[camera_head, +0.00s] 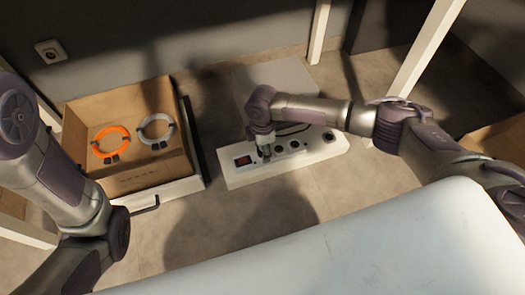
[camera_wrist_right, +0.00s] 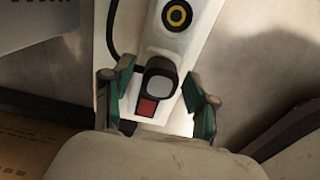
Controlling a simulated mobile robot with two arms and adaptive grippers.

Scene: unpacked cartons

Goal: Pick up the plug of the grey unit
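The grey unit (camera_head: 322,151) stands on the floor at the centre in the head view, with a pale panel of round sockets and a red switch (camera_head: 243,161). The plug (camera_wrist_right: 160,80) is a grey block with a dark end face, above the red switch in the right wrist view. A black cable (camera_wrist_right: 112,45) runs beside it. My right gripper (camera_wrist_right: 157,74) is open, its green-lined fingers on either side of the plug with gaps showing. In the head view the right gripper (camera_head: 264,152) largely hides the plug. My left gripper is out of view.
An open carton (camera_head: 140,186) with an orange cable coil (camera_head: 110,143) and a grey coil (camera_head: 156,129) stands left of the unit. A wall socket (camera_head: 50,51) is at upper left. White posts (camera_head: 319,30) stand behind. Bare floor (camera_head: 190,235) lies in front.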

